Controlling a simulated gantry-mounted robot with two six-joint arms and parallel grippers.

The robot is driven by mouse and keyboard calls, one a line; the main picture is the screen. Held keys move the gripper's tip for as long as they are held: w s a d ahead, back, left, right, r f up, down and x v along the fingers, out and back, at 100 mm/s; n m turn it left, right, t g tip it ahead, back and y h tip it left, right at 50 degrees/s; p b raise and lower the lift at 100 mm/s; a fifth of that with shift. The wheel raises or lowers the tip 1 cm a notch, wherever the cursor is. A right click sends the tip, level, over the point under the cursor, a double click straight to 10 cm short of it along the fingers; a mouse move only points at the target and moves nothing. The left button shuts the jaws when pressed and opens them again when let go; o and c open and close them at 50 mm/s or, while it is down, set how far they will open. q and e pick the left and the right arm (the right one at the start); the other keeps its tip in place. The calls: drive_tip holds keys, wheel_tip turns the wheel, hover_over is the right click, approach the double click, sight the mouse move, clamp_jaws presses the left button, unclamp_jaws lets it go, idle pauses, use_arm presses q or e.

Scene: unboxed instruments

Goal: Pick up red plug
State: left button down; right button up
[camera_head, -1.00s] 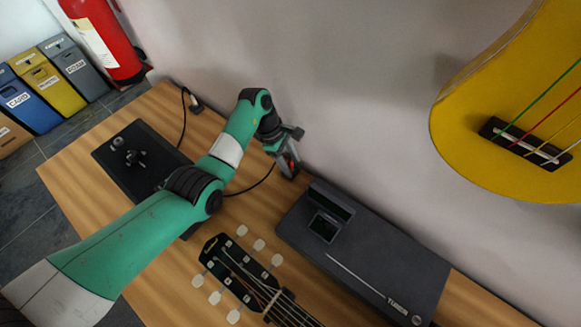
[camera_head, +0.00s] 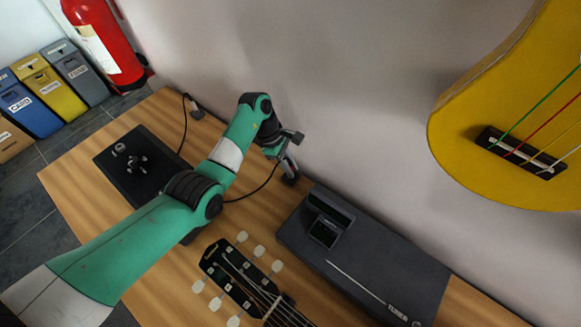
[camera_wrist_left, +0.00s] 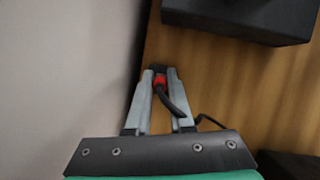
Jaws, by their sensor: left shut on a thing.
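The red plug (camera_wrist_left: 160,82) shows in the left wrist view between the tips of my left gripper (camera_wrist_left: 160,76). The fingers are shut on it, and a black cable runs from it back between the fingers. In the head view my left gripper (camera_head: 289,170) is near the wall, just left of the dark tuner box, and the red plug cannot be made out there. Whether the plug touches the table is hard to tell. My right gripper is not in view.
The tuner box (camera_head: 385,262) lies right of my left gripper. A guitar headstock (camera_head: 238,277) lies in front. A black pedal board (camera_head: 155,150) is at the left, with a black cable (camera_head: 262,185) on the wooden table (camera_head: 90,190). A yellow guitar (camera_head: 480,90) hangs at upper right.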

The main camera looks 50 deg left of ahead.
sight(291, 165)
use_arm(q)
wheel_tip(291, 165, up, 3)
drive_tip(key=shift+r+p, duration=0.1)
drive_tip(key=shift+p, duration=0.8)
drive_tip(key=s+d+r+p, duration=0.3)
drive_tip(key=s+r+p, duration=0.1)
drive_tip(key=s+p, duration=0.2)
drive_tip(key=s+d+r+p, duration=0.3)
drive_tip(key=s+r+p, duration=0.2)
drive_tip(key=p, duration=0.4)
drive_tip(key=shift+s+d+r, duration=0.15)
drive_tip(key=shift+s+d, duration=0.1)
drive_tip(key=shift+s, duration=0.45)
